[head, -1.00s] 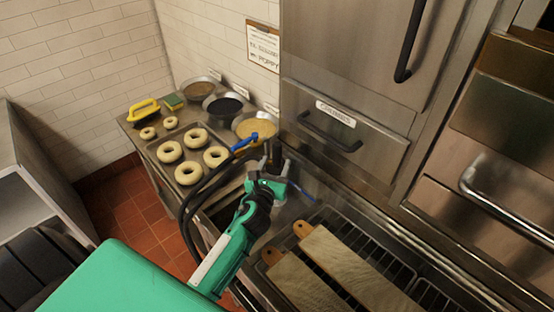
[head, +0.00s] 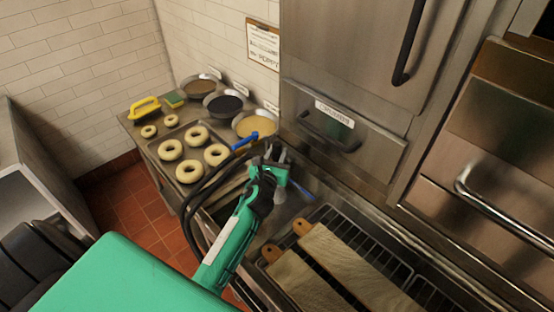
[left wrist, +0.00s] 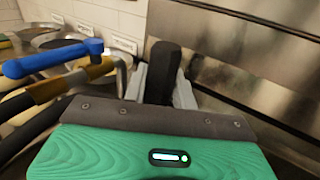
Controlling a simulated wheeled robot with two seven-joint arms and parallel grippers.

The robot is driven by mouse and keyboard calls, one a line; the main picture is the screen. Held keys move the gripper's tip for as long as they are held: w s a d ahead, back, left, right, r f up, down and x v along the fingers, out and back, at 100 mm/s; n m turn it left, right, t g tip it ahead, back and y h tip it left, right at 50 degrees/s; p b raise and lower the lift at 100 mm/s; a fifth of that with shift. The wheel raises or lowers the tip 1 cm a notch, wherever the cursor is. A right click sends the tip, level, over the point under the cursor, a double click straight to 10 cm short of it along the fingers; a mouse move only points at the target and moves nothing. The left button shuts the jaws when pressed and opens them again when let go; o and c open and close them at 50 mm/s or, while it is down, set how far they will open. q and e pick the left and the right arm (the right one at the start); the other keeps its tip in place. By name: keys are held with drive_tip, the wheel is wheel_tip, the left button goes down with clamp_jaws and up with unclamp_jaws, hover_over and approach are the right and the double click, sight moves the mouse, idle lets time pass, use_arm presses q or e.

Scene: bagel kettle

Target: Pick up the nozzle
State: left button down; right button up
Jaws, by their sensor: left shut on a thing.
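My left gripper (head: 275,154) is over the sink area at the counter, to the right of the bagel tray. In the left wrist view its grey fingers (left wrist: 162,84) are shut on a dark, upright, rounded piece, the nozzle (left wrist: 164,66). In the head view the nozzle is mostly hidden by the fingers. Beside it is a blue handle (head: 244,141), which also shows in the left wrist view (left wrist: 52,58). Dark hoses (head: 203,186) curve down to the left of the gripper. My right gripper is not in view.
A tray with several bagels (head: 190,173) and bowls of toppings (head: 255,124) stand on the counter to the left. Two wooden boards (head: 350,262) lie on a rack at the front right. A steel oven wall (head: 345,140) rises close behind the gripper.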

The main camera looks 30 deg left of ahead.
use_arm(q)
drive_tip(key=shift+r, duration=0.2)
drive_tip(key=shift+r, duration=0.55)
wheel_tip(320, 180, up, 8)
drive_tip(key=shift+f, duration=0.1)
drive_tip(key=shift+r+p, duration=0.55)
drive_tip(key=shift+r, duration=0.25)
drive_tip(key=shift+r+p, duration=0.7)
drive_tip(key=shift+p, duration=0.1)
drive_tip(key=shift+f, duration=0.1)
